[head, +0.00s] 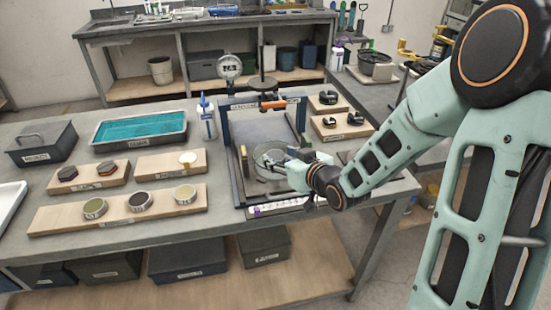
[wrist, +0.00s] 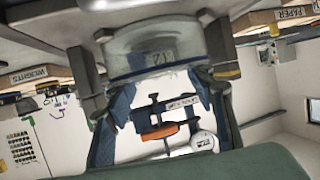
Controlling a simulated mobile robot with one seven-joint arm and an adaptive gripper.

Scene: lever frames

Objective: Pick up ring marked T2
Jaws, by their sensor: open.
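A clear glass-like ring (head: 268,158) stands on the plate of the dark press-like frame (head: 229,165). In the wrist view the ring (wrist: 150,55) shows large, with a small mark that looks like an upside-down T2. My gripper (head: 287,165) is open and low at the ring's right side in the head view. In the wrist view its dark fingers stand left and right of the ring, with the ring between them. I cannot tell whether either finger touches it. Part of the ring is hidden by my gripper in the head view.

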